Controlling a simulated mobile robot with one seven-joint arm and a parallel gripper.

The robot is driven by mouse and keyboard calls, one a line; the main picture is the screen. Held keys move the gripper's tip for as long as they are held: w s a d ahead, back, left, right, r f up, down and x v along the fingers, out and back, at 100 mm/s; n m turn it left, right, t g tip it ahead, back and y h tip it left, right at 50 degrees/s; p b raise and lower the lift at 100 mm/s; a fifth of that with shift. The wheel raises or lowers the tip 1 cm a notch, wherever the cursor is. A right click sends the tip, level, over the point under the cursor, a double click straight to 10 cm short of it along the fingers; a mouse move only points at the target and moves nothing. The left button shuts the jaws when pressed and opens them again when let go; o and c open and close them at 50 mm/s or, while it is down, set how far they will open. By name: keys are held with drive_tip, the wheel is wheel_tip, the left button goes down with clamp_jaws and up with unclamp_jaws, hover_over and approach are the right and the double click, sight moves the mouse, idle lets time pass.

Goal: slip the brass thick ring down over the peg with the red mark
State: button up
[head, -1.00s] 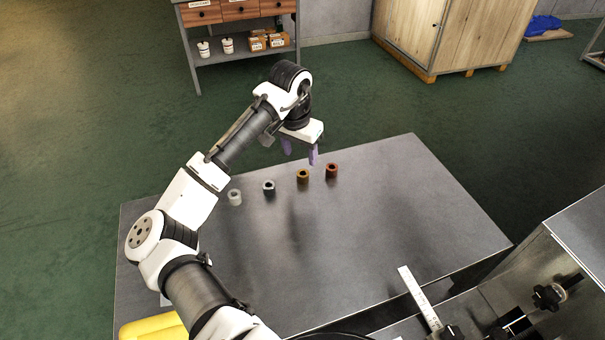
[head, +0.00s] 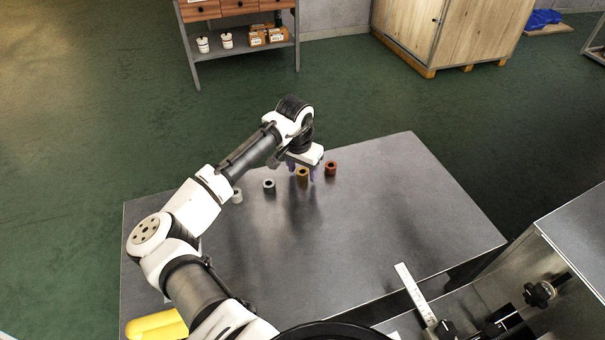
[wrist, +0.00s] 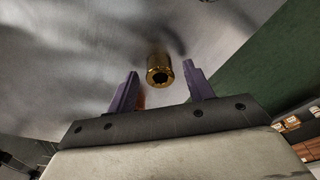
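The brass ring (head: 303,176) is a short, thick gold-coloured tube upright on the grey metal table (head: 390,215). My gripper (head: 302,171) is low over the table, with its purple fingers around the brass ring's place. In the wrist view the brass ring (wrist: 158,70) shows in the gap between the two spread fingers (wrist: 161,76). The gripper is open; I cannot tell whether a finger touches the ring. No peg with a red mark can be made out in either view.
A copper-red ring (head: 331,168) stands close on the right. A dark grey ring (head: 269,186) and a whitish ring (head: 236,196) stand to the left. The near table is clear. A steel machine (head: 575,240) with a pale strip (head: 414,290) is at the lower right.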

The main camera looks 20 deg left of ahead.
drive_tip(key=c, duration=1)
drive_tip(key=shift+r, duration=0.15)
drive_tip(key=shift+r+b, duration=1.4)
drive_tip(key=shift+r, duration=8.55)
drive_tip(key=shift+a, duration=0.1)
